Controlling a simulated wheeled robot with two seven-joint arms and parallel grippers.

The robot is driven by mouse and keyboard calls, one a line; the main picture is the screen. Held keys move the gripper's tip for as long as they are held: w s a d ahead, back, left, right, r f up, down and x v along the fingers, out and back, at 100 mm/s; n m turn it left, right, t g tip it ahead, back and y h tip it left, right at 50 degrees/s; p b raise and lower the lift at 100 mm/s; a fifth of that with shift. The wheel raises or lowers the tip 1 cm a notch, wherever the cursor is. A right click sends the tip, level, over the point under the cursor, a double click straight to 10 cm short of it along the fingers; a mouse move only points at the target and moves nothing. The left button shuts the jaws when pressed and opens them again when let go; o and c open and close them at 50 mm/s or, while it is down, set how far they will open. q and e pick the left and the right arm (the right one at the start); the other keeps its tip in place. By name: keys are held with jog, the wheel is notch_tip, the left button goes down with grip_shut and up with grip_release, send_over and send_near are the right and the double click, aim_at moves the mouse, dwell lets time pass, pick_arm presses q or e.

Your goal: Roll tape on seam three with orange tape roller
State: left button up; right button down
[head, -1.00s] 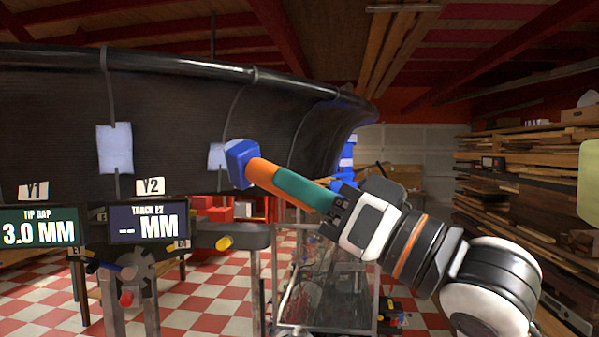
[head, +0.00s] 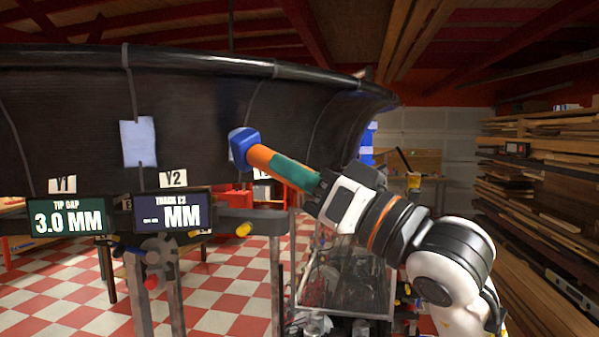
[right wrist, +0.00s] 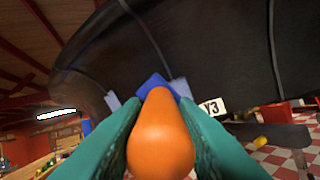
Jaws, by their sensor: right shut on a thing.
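The black curved duct (head: 190,95) spans the left and middle of the head view, with thin seam lines running down it. A pale tape patch (head: 138,143) lies on one seam. My right gripper (head: 278,163) is shut on the orange handle of the tape roller (head: 260,155). The roller's blue head (head: 242,147) is at the duct wall over the seam to the right; contact cannot be told. In the right wrist view, the orange handle (right wrist: 160,135) sits between teal fingers, and a pale patch (right wrist: 182,88) shows beside the blue head, near a Y3 label (right wrist: 210,107).
Two display panels, one reading 3.0 MM (head: 68,216) and one labelled Y2 (head: 173,212), stand below the duct. A clear-sided cart (head: 345,280) is under my right arm. Stacked lumber (head: 545,190) lines the right side. Checkered floor shows at lower left.

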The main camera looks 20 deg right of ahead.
dwell(0.3)
jog(key=shift+w+a+r, duration=0.15)
jog(key=shift+w, duration=0.35)
jog(key=shift+b, duration=1.25)
jog(key=d+b, duration=0.1)
jog(key=d, duration=0.1)
jog(key=w+d, duration=0.1)
jog(key=d, duration=0.1)
jog(key=shift+b, duration=0.4)
